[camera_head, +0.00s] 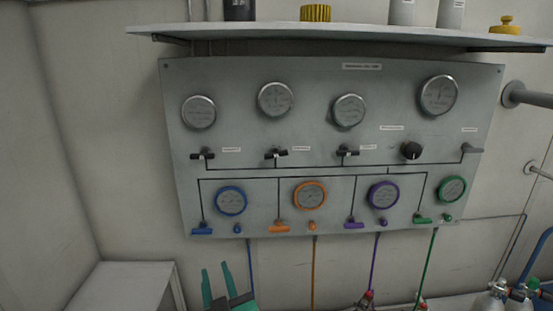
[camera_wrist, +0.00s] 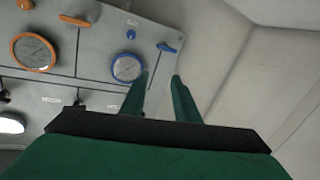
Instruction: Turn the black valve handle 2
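The grey air panel (camera_head: 330,130) on the wall carries a row of black valve handles. The second black handle from the left (camera_head: 276,154), which I take as valve handle 2, is a small T-shaped lever with its bar roughly level. In the wrist view, where the panel appears upside down, a small dark piece (camera_wrist: 78,97) seems to be this handle, partly hidden by my gripper. My gripper (camera_head: 215,267) is open and empty, below the panel's lower left edge. Its two green fingers (camera_wrist: 160,77) are apart in the wrist view, near the blue-rimmed gauge, and touch no handle.
Other black handles stand left (camera_head: 203,155) and right (camera_head: 347,152), with a round black knob (camera_head: 412,150) farther right. Coloured gauges and small levers line the panel below. A shelf (camera_head: 340,34) juts out above. A white cabinet (camera_head: 122,285) stands at lower left.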

